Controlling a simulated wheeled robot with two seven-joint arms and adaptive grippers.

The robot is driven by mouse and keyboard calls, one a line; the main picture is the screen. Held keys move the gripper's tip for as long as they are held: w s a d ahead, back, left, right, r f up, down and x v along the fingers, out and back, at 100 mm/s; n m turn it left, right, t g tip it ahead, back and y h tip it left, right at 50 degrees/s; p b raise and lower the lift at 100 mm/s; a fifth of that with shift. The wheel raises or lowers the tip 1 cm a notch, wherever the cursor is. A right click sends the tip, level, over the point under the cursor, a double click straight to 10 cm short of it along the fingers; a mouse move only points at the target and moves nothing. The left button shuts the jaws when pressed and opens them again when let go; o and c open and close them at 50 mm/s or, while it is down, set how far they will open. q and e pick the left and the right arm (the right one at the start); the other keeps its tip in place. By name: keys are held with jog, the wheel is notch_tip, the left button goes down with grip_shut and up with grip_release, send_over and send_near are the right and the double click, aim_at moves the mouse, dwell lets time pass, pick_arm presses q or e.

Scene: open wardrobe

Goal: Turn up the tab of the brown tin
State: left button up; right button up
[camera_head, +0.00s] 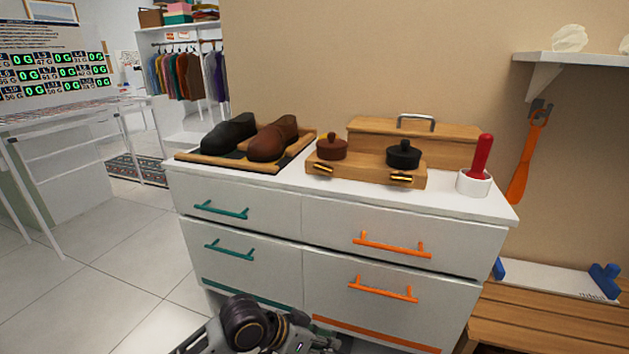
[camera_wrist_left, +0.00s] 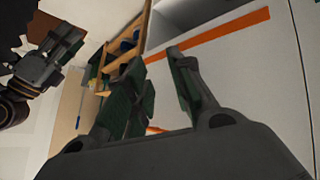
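The brown tin (camera_head: 332,148) is a low round tin with a knobbed lid. It stands on the left of a wooden stand (camera_head: 365,176) on top of the white dresser. A small brass-coloured tab (camera_head: 323,169) is on the stand's front below it; its exact tilt is too small to tell. My left gripper (camera_wrist_left: 157,68) has its fingers apart with nothing between them, low by the drawer fronts and away from the tin. Another dark gripper, apparently my right (camera_wrist_left: 60,48), shows at the left of the wrist view; its opening is unclear. The tin is not visible in the wrist view.
A black tin (camera_head: 403,156) with its own brass tab (camera_head: 402,178) stands to the right. A shoe tray (camera_head: 190,157) is at left, a white cup (camera_head: 473,184) with a red-handled tool at right. Drawer handles (camera_head: 392,245) stick out in front. A wooden box (camera_head: 450,143) is behind.

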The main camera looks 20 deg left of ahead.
pick_arm(q)
notch_tip(320, 180, up, 12)
jog(key=w+g+h, duration=0.2)
jog(key=h, duration=0.2)
jog(key=w+a+r+n+t, duration=0.4)
jog(key=a+r+n, duration=0.2)
jog(key=a+r, duration=0.3)
jog(key=w+a+r+n+t, duration=0.4)
jog(key=a+r, duration=0.5)
jog(key=r, duration=0.6)
jog(key=n+b, duration=0.1)
jog(key=n, duration=0.1)
jog(key=shift+w+r+n, duration=0.2)
jog(key=shift+w+n, duration=0.15)
jog(key=shift+n, duration=0.05)
pick_arm(e)
jog(key=a+f+t+y, duration=0.2)
jog(key=a+f+y, duration=0.1)
jog(key=a+f, duration=0.3)
jog(key=shift+s+a+m, duration=0.25)
jog(key=shift+a+m, duration=0.05)
jog(key=shift+a, duration=0.15)
pick_arm(q)
jog(key=shift+w+d+f, duration=0.1)
jog(key=shift+w+d, duration=0.05)
jog(key=shift+d, duration=0.15)
pick_arm(e)
jog(key=shift+f+t, duration=0.1)
jog(key=shift+t, duration=0.2)
